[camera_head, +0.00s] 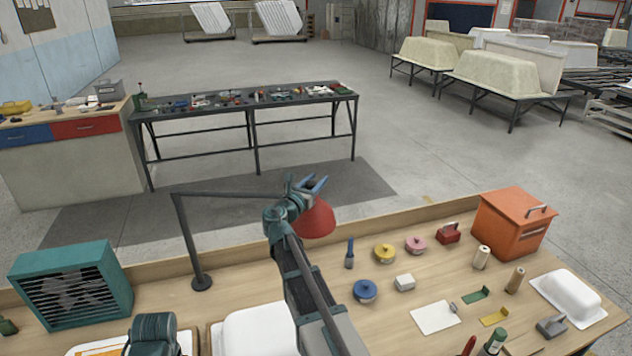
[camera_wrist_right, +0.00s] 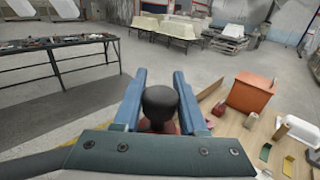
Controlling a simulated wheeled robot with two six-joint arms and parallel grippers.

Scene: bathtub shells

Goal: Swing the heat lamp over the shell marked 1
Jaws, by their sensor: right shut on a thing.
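The heat lamp has a red shade (camera_head: 317,221) on a thin dark jointed arm, which rises from a round base on the workbench. My right gripper (camera_head: 309,186) is shut on the lamp head's black knob, at the top of the shade. The knob (camera_wrist_right: 160,104) shows between the blue fingers in the right wrist view. A white shell (camera_head: 250,332) lies at the bench's front, partly behind my right arm. Another white shell (camera_head: 570,296) lies at the far right. I cannot read a number on either. My left gripper's fingers do not show.
A teal fan heater (camera_head: 72,285) stands on the bench at left. An orange box (camera_head: 512,225) stands at the back right. Tape rolls, bottles and small tools lie between the lamp and the right shell. A tool table (camera_head: 250,100) stands beyond the bench.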

